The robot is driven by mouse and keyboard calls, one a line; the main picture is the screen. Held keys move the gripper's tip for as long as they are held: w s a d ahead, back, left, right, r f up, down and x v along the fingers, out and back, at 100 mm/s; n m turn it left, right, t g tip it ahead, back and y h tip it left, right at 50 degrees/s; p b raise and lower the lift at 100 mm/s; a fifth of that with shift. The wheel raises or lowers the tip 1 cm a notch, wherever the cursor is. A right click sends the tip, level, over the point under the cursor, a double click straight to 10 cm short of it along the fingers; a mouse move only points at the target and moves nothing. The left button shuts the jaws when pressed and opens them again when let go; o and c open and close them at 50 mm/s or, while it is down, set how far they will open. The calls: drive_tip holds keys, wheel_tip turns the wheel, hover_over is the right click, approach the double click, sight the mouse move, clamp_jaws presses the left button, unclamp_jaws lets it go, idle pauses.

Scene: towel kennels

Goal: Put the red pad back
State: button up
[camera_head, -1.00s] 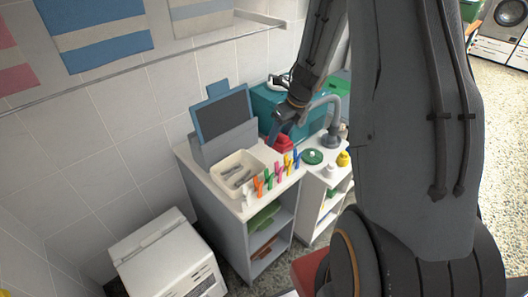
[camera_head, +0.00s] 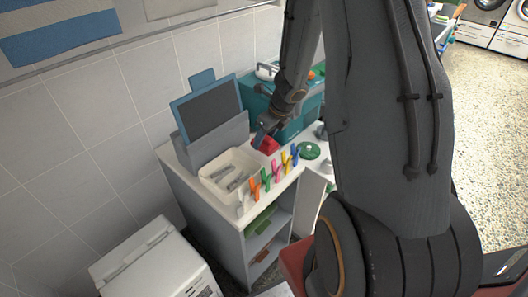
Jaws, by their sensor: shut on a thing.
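My gripper (camera_head: 262,135) is over the back of the white-topped counter (camera_head: 215,204), its jaws shut on a small red thing, which I take to be the red pad (camera_head: 268,146). The pad is right of the grey stand with the blue-framed dark panel (camera_head: 208,112) and in front of the teal box (camera_head: 295,125). My gripper and wrist cover part of the pad, and I cannot tell whether it touches the counter top.
A cream tray with grey tools (camera_head: 231,172) and a row of coloured pegs (camera_head: 267,176) stand at the counter's front. A green round thing (camera_head: 309,150) lies to the right. A white appliance (camera_head: 158,262) stands on the floor at lower left.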

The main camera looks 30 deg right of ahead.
sight(265, 148)
wheel_tip(265, 148, down, 5)
drive_tip(key=shift+b, duration=0.85)
drive_tip(key=o, duration=0.9)
drive_tip(key=shift+o, duration=0.2)
